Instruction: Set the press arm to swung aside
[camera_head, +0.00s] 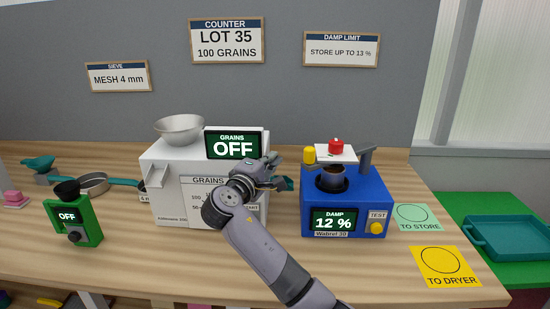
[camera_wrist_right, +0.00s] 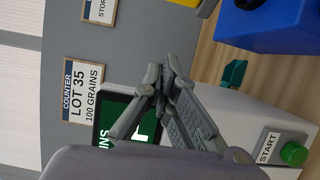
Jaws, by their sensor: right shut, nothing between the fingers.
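The blue damp meter (camera_head: 330,205) stands right of the white counter, its screen reading DAMP 12 %. A dark cup (camera_head: 335,178) sits in its top. The press arm (camera_head: 345,155), a pale flat piece with a red knob (camera_head: 336,146) and a yellow knob (camera_head: 309,155) at its left end, appears to reach over the cup from a grey post (camera_head: 366,160). My right gripper (camera_head: 278,174) is left of the yellow knob, apart from it, in front of the counter's right side. It is shut and empty; the wrist view shows its fingertips together (camera_wrist_right: 164,85). My left gripper is out of view.
The white grain counter (camera_head: 167,190) carries a steel bowl (camera_head: 180,129) and a screen reading OFF. A green device (camera_head: 73,222) stands at left. TO STORE (camera_head: 418,217) and TO DRYER (camera_head: 445,267) mats lie right of the meter. A teal tray (camera_head: 510,238) is far right.

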